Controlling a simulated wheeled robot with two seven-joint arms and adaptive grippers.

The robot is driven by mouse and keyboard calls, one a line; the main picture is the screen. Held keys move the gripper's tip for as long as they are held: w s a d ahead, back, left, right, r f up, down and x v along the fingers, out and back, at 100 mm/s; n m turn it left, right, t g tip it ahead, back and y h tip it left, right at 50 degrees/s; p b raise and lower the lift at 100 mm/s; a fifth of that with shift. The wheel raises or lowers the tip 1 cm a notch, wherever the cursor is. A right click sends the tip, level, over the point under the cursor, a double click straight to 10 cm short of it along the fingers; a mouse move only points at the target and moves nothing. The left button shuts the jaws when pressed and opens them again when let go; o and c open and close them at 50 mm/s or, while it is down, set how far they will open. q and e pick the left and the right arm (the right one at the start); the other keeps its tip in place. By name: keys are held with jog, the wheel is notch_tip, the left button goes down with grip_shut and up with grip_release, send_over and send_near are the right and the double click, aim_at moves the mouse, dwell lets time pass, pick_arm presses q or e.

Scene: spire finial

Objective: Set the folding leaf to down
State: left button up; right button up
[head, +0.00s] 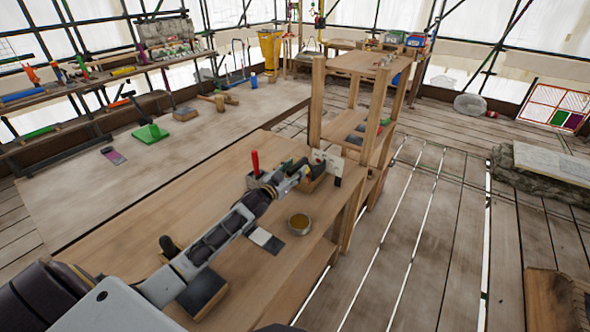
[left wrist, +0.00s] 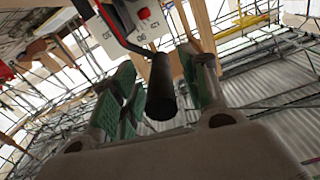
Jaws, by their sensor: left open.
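My left gripper (head: 300,170) reaches over the wooden bench (head: 225,215) to a small white panel (head: 325,160) at its far end. In the left wrist view, the open gripper (left wrist: 157,68) has green-padded fingers on either side of a black cylindrical handle (left wrist: 161,90). The handle hangs from a thin rod beside the white panel (left wrist: 115,22), which has a red part (left wrist: 125,6) and dark lettering. I cannot tell whether the fingers touch the handle. I cannot tell for certain which surface is the folding leaf. My right gripper is out of view.
A round tin (head: 299,223), a black-and-white block (head: 265,240) and a dark block (head: 203,290) lie on the bench near my arm. A red-handled tool (head: 255,162) stands close to the gripper. Wooden shelving (head: 357,120) rises behind; the floor at right (head: 425,240) is mostly clear.

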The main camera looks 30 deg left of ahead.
pick_arm(q)
jog(key=shift+w, duration=0.25)
jog(key=shift+c, duration=0.2)
grip_shut()
